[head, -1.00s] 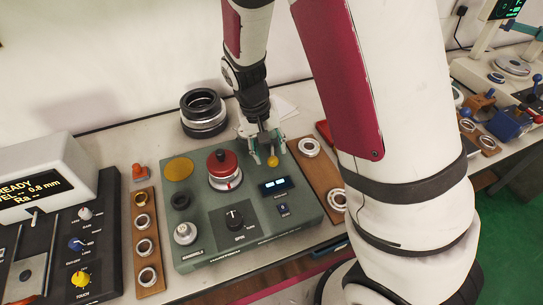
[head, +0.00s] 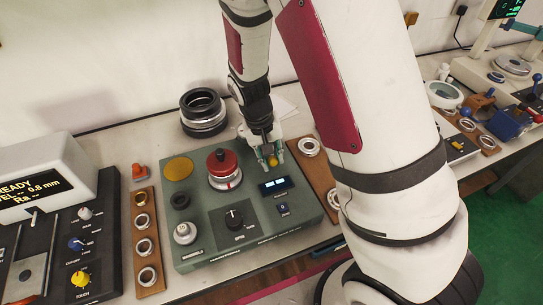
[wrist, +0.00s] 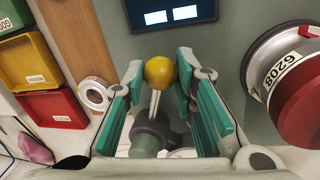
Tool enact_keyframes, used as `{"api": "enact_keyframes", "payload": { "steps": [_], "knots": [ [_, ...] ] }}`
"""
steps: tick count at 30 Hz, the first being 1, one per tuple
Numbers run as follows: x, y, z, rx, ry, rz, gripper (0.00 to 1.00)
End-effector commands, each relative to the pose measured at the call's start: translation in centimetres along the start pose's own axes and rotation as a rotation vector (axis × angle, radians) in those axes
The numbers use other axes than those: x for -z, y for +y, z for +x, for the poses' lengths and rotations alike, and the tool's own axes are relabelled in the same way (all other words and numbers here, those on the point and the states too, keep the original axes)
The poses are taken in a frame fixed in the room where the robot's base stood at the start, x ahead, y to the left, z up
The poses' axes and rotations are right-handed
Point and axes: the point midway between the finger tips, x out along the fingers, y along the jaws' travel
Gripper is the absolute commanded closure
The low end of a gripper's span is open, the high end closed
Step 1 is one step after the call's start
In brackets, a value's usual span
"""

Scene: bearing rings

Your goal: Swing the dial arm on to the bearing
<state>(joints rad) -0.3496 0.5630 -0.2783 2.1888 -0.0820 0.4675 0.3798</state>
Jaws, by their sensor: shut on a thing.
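The dial arm's yellow ball knob (wrist: 160,72) sits on a thin silver stem above a grey post (wrist: 150,135). It also shows in the head view (head: 273,161), on the right of the grey-green tester (head: 262,222). The red-topped bearing (head: 220,158) stands on the tester to the left of my gripper. In the wrist view the bearing (wrist: 295,85), labelled 6208, is at the right, apart from the knob.
A small display (head: 274,184) lies just in front of the knob. A brown board with rings (head: 318,170) is at the right, another (head: 146,225) at the left. Stacked dark rings (head: 203,112) stand behind the tester. Coloured bins (wrist: 28,62) show in the wrist view.

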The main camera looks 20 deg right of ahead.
Motion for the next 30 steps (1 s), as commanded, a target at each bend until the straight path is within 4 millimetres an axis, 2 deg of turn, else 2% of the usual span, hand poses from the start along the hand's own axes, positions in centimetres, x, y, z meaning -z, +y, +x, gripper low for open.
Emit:
{"api": "enact_keyframes", "payload": {
  "steps": [8,14,30],
  "knots": [
    [-0.1,0.4,0.0,0.000,0.008,-0.039,1.00],
    [-0.2,1.3,0.1,0.001,0.028,-0.144,1.00],
    [0.7,5.3,0.9,0.001,0.125,-0.626,1.00]
  ]
}}
